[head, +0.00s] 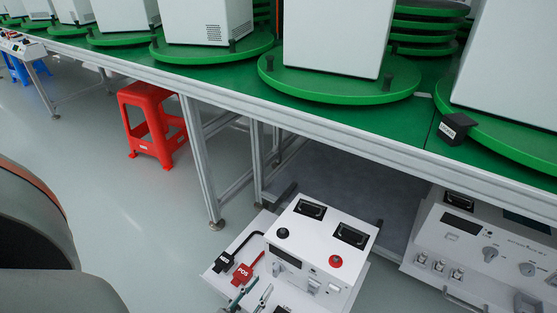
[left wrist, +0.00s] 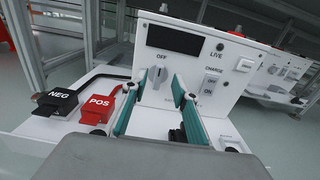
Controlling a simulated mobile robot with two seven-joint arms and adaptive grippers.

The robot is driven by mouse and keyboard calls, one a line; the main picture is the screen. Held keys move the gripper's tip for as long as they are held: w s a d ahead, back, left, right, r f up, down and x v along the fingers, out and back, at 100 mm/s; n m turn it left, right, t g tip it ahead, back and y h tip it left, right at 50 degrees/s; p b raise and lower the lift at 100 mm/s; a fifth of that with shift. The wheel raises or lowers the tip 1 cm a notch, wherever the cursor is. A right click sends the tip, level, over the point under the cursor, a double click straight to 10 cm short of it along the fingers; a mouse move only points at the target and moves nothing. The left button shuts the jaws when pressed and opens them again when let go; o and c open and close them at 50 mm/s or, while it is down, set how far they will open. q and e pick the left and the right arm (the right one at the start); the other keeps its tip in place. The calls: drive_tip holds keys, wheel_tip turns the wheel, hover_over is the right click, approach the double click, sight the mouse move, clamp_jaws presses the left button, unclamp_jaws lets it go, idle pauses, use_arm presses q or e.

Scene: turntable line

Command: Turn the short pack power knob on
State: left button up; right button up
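The white power unit (head: 316,238) stands low in front of the table in the head view. Its front panel (left wrist: 205,75) fills the middle of the left wrist view. The small grey power knob (left wrist: 157,78) sits on that panel under a label that seems to read OFF. Its pointer direction is too small to tell. My left gripper (head: 256,288) is at the bottom of the head view, in front of the panel. In the left wrist view its teal fingers (left wrist: 155,84) are apart, one either side of the knob, with no clear contact. My right gripper is not in view.
Black NEG (left wrist: 58,98) and red POS (left wrist: 100,101) clamps lie left of the fingers. Another white unit (head: 485,245) stands at the right. The green-topped table (head: 240,68) overhangs behind.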

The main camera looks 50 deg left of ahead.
sight(274, 270)
use_arm(q)
drive_tip(key=x, duration=0.6)
drive_tip(key=shift+w+b, duration=0.3)
drive_tip(key=shift+b, duration=0.05)
clamp_jaws()
